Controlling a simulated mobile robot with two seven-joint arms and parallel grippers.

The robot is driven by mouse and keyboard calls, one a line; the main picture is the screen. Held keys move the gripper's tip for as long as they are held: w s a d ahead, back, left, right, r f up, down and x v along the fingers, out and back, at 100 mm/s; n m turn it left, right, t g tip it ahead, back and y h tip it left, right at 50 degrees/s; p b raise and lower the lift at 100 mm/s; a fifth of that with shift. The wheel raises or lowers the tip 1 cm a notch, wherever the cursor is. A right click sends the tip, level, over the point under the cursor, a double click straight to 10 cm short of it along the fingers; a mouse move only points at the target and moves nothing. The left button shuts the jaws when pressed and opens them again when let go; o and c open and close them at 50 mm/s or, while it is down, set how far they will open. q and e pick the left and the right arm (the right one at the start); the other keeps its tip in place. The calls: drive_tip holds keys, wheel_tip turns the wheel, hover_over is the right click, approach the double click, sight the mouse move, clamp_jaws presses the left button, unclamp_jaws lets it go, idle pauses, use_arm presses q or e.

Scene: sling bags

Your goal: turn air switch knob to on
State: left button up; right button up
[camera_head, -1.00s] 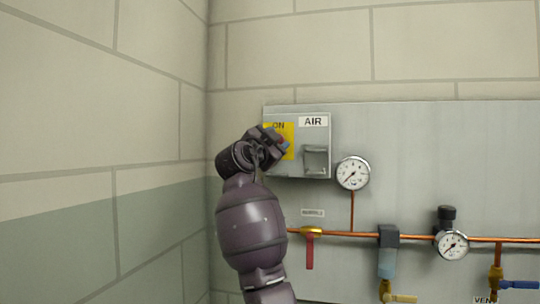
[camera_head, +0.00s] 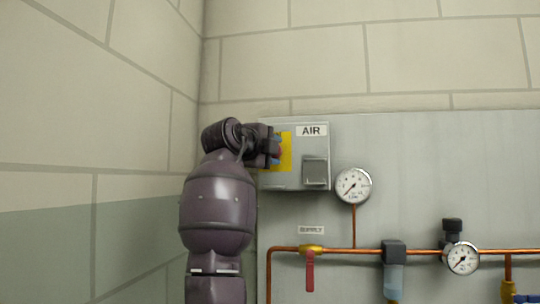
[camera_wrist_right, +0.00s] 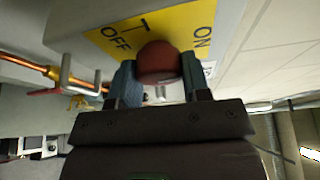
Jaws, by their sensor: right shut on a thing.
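The grey AIR switch box (camera_head: 308,148) is fixed to the wall panel, with a yellow label plate (camera_head: 286,150) on its face. In the right wrist view, the plate (camera_wrist_right: 178,27) shows OFF at left and ON at right. A round red knob (camera_wrist_right: 158,60) sits at the plate's lower edge in that view. My right gripper (camera_wrist_right: 159,75) has its blue-grey fingers on either side of the knob and is shut on it. In the head view, the right gripper (camera_head: 275,148) covers the left part of the plate and most of the knob. My left gripper is not in view.
A pressure gauge (camera_head: 352,186) is right of the box. Below runs a copper pipe (camera_head: 350,252) with a red-handled valve (camera_head: 310,268) and a second gauge (camera_head: 461,258). A block wall (camera_head: 60,130) stands close to the left of my arm.

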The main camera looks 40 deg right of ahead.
drive_tip(key=shift+f+m+y, duration=0.15)
drive_tip(key=shift+m+y, duration=0.15)
drive_tip(key=shift+m, duration=0.2)
idle(0.3)
drive_tip(key=o, duration=0.9)
drive_tip(key=shift+a, duration=0.1)
drive_tip(key=v, duration=1)
drive_tip(key=shift+s+a+p, duration=0.15)
drive_tip(key=shift+a+p, duration=0.15)
drive_tip(key=shift+p, duration=0.05)
